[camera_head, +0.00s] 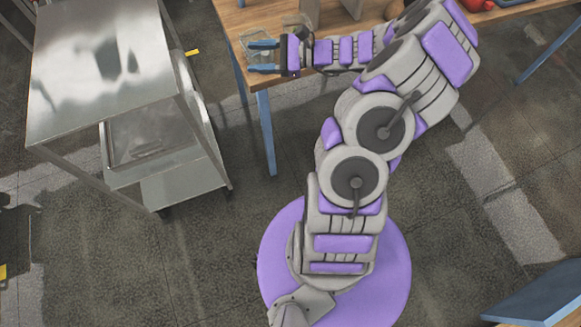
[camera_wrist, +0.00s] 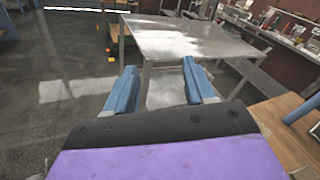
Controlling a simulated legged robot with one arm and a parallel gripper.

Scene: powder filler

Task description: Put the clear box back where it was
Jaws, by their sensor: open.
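A see-through box (camera_head: 250,37), faint in outline, appears at the left corner of the wooden table in the head view, around the fingers of my gripper (camera_head: 264,57). The gripper's two blue fingers are open and point left. I cannot tell whether they touch the box. In the wrist view my gripper (camera_wrist: 160,88) shows spread fingers with no box clearly visible between them. A clear tray-like container (camera_head: 140,137) sits on the lower shelf of the steel cart.
The steel cart (camera_head: 95,65) stands left of the wooden table (camera_head: 232,18), with a floor gap between; its top (camera_wrist: 185,38) looks bare in the wrist view. Brown and grey items (camera_head: 335,12) stand behind my wrist. A blue-topped piece (camera_head: 540,295) is at lower right.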

